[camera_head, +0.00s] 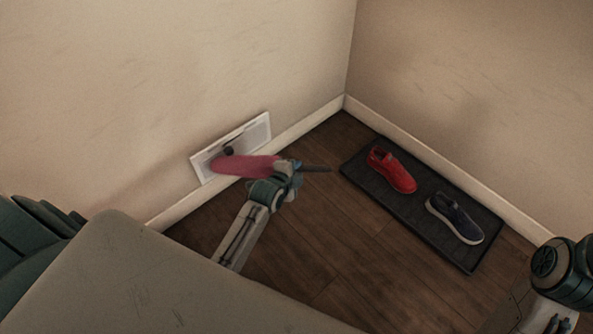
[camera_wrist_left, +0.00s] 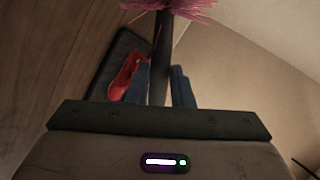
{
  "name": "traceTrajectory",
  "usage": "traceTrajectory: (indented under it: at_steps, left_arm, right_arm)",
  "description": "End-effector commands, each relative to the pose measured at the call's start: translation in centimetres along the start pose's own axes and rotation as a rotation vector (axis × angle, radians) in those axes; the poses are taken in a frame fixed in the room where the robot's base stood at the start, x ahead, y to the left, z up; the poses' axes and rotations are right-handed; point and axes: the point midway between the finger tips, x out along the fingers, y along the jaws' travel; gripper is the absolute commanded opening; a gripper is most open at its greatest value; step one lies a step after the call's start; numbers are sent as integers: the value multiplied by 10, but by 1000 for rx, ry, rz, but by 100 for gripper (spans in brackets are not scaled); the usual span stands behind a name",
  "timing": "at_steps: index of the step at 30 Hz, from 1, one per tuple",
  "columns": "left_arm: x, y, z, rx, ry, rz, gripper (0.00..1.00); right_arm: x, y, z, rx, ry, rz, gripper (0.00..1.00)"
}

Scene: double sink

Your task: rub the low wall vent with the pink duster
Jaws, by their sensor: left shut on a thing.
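The low wall vent (camera_head: 255,133) is a white rectangular plate just above the baseboard, left of the room corner. A dark spot shows on it. My left gripper (camera_head: 290,172) is shut on the dark handle of the pink duster (camera_head: 240,166). The duster's head points left and overlaps the vent's lower part in the head view; I cannot tell if it touches. In the left wrist view, my fingers (camera_wrist_left: 163,88) clasp the handle, and the pink bristles (camera_wrist_left: 180,8) show at the top edge. My right gripper is not clearly seen; only part of that arm shows at the bottom right.
A dark shoe mat (camera_head: 412,213) lies along the right wall, with a red shoe (camera_head: 392,170) and a dark blue shoe (camera_head: 455,217) on it. A grey surface (camera_head: 150,285) fills the lower left. The wooden floor (camera_head: 330,235) between is clear.

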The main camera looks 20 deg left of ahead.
Motion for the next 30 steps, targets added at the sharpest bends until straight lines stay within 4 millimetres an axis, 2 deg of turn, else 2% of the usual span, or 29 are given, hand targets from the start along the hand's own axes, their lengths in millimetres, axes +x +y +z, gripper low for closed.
traceTrajectory:
  at_steps: [9,30]
  left_arm:
    - [19,-10,-14,-1,1,-2,0]
    - [53,-23,-34,0,0,-1,0]
  right_arm:
    - [8,-1,1,0,0,0,36]
    - [13,-1,2,0,0,0,36]
